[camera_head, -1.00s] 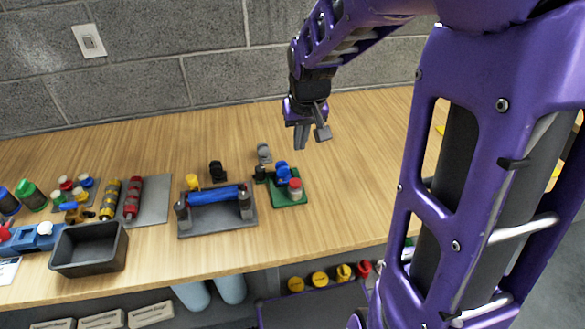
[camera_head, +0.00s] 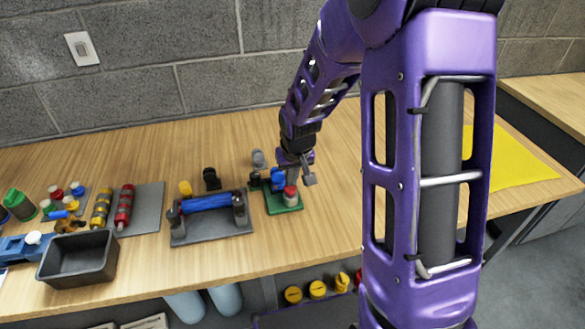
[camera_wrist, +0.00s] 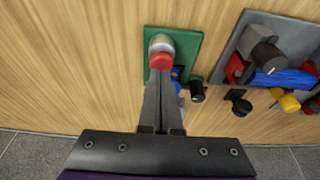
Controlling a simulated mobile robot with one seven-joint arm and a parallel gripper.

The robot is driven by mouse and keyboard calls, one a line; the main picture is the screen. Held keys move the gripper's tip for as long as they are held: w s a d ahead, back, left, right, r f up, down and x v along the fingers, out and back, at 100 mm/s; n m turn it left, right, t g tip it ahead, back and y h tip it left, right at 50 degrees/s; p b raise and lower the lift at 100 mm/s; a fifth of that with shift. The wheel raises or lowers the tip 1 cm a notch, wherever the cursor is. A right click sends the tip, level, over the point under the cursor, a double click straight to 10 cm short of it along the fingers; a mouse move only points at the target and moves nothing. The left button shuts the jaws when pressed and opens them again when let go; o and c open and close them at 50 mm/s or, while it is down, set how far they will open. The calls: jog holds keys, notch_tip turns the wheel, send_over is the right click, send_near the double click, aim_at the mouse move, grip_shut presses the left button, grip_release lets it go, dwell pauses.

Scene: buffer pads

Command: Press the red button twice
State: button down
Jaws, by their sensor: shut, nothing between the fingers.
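The red button (camera_head: 290,191) is a red cap on a pale metal cylinder on a green base plate (camera_head: 272,207). In the wrist view the red button (camera_wrist: 161,61) shows just beyond the fingertips, with the grey cylinder (camera_wrist: 162,43) and green plate (camera_wrist: 187,44) around it. My gripper (camera_head: 293,181) is shut and empty, pointing down right over the button; the wrist view shows its fingertips (camera_wrist: 160,77) overlapping the near edge of the red cap. I cannot tell whether they touch it.
A blue part (camera_head: 277,181) stands on the green plate close behind the button. A grey fixture with a blue bar (camera_head: 208,202) lies to the left. A black bin (camera_head: 78,257) is further left. A yellow sheet (camera_head: 515,160) lies at right. The table in front is clear.

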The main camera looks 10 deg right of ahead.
jog(key=shift+f, duration=0.45)
jog(key=shift+f, duration=0.1)
jog(key=shift+f+b, duration=0.9)
jog(key=shift+b, duration=0.05)
jog(key=shift+s, duration=0.1)
notch_tip(320, 180, up, 5)
jog(key=p, duration=0.3)
jog(key=shift+f+p, duration=0.1)
jog(key=shift+p, duration=0.25)
jog(key=v, duration=0.9)
jog(key=shift+r+p, duration=0.3)
jog(key=shift+p, duration=0.1)
